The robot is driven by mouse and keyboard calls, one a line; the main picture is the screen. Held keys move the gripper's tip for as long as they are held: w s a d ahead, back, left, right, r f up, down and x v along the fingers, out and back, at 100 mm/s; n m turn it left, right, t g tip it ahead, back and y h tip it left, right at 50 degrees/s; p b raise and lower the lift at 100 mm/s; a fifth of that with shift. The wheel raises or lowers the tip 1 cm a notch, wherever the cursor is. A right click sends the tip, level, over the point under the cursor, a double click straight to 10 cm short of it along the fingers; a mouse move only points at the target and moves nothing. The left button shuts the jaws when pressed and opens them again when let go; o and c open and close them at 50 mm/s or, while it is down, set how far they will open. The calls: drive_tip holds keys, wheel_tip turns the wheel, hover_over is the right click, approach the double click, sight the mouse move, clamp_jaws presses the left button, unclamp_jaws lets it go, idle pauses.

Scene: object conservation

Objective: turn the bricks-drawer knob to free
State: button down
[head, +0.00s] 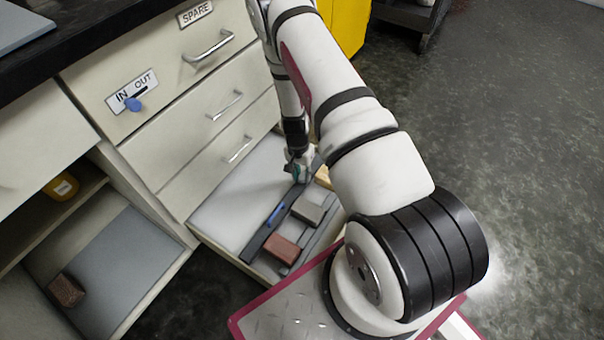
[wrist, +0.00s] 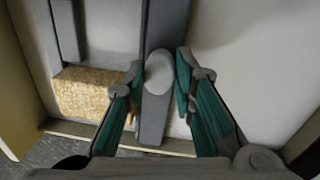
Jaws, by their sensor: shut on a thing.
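The bricks drawer (head: 222,215) is pulled out at the bottom of the cabinet. A dark bar (head: 262,234) with a blue strip (head: 275,214) runs across it. In the wrist view a pale rounded knob (wrist: 159,72) sits on the grey bar (wrist: 153,128). My gripper (head: 298,170) is low over the far end of the bar, its teal-padded fingers (wrist: 160,78) on either side of the knob, shut on it. In the head view the gripper hides the knob. The knob's turn setting cannot be read.
A red brick (head: 281,248), a grey brick (head: 308,211) and a tan brick (wrist: 92,94) lie beside the bar. Open floor (head: 500,130) lies right.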

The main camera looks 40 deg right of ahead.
drive_tip(key=c, duration=1.3)
unclamp_jaws()
drive_tip(key=shift+c, duration=0.2)
wheel_tip(320, 180, up, 12)
drive_tip(key=shift+w+a, duration=0.25)
drive_tip(key=shift+w, duration=0.15)
